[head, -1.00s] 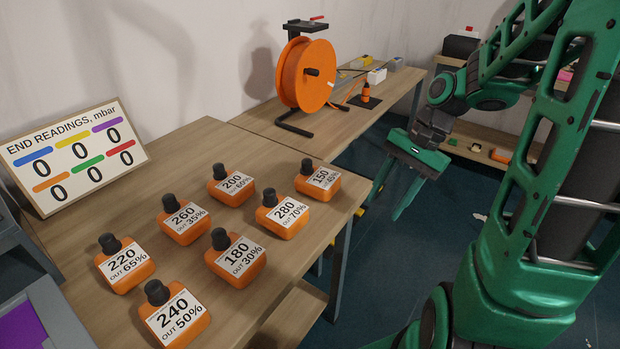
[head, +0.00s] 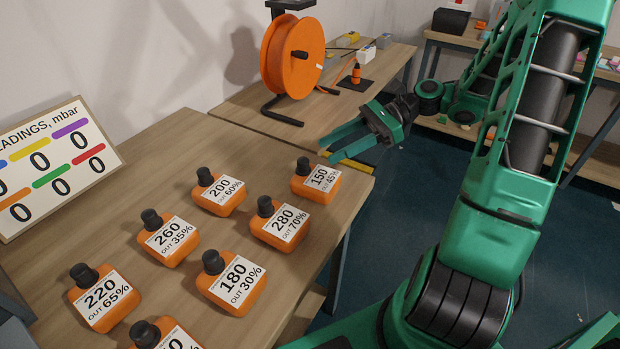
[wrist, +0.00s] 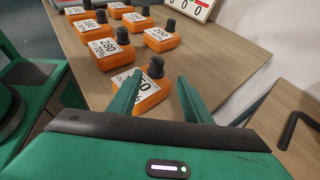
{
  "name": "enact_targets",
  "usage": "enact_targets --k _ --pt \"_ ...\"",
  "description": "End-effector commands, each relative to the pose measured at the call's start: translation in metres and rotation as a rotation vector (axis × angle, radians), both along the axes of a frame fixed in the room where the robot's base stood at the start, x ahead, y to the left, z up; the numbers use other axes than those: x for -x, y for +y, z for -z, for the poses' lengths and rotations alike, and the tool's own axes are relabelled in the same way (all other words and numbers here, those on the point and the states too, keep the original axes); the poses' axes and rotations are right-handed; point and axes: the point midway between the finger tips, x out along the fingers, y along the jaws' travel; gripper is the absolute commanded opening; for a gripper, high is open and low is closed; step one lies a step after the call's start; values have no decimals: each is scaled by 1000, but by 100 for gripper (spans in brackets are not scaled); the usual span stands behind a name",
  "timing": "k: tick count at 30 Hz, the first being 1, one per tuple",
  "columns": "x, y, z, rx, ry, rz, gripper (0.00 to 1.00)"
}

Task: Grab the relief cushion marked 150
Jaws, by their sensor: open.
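The relief cushion marked 150 (head: 314,186) is an orange block with a black knob and a white label. It stands upright at the far right corner of the wooden table. My gripper (head: 328,148) is open and empty, just beyond and above it in the head view, with its fingers pointing left towards the table. In the wrist view the cushion (wrist: 150,88) shows past the fingertips, nearer the left finger (wrist: 122,100). The left finger hides part of its label. I see no contact.
Similar cushions stand close by, the 280 (head: 283,226) and 200 (head: 220,193) nearest. An orange hose reel (head: 293,60) on a black stand is behind my gripper. A readings board (head: 50,165) stands at left. The table is bare between the cushions and the reel.

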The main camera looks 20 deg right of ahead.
Motion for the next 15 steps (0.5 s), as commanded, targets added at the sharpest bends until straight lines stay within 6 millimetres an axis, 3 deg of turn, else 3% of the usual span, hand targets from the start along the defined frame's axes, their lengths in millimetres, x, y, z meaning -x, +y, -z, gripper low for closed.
enact_targets --k 3,15 --pt "-1 23 6 0 2 -12 45" --pt "0 62 15 1 0 -21 45"
